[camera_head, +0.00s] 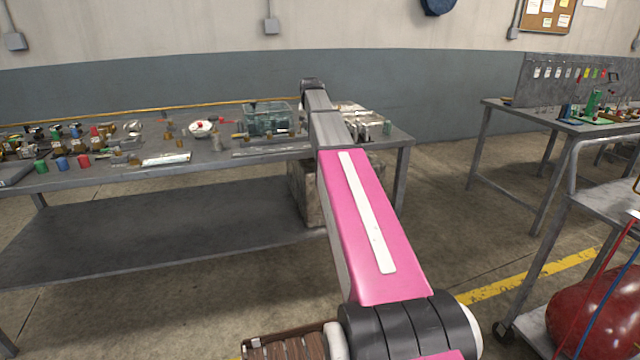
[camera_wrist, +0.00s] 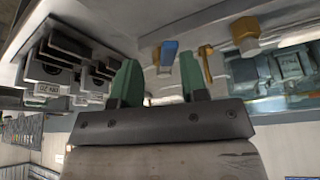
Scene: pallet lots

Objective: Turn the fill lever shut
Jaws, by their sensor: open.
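In the wrist view my gripper (camera_wrist: 159,62) is open, with its two green fingers apart. A small blue lever (camera_wrist: 168,53) on a pale fitting shows in the gap between the fingertips. I cannot tell whether a finger touches it. A brass-yellow lever (camera_wrist: 206,63) stands just right of the right finger, outside the gap. No label shows which of these is the fill lever. A clear tank (camera_head: 268,118) stands on the bench in the head view; part of a similar teal tank (camera_wrist: 285,70) shows in the wrist view. My arm hides my gripper in the head view.
Grey blocks (camera_wrist: 52,75) stand left of my fingers in the wrist view. The grey bench (camera_head: 110,180) carries many small fittings at left and a red-handled valve (camera_head: 204,128). A second bench (camera_head: 555,121) and a trolley with a red tank (camera_head: 598,310) stand at right.

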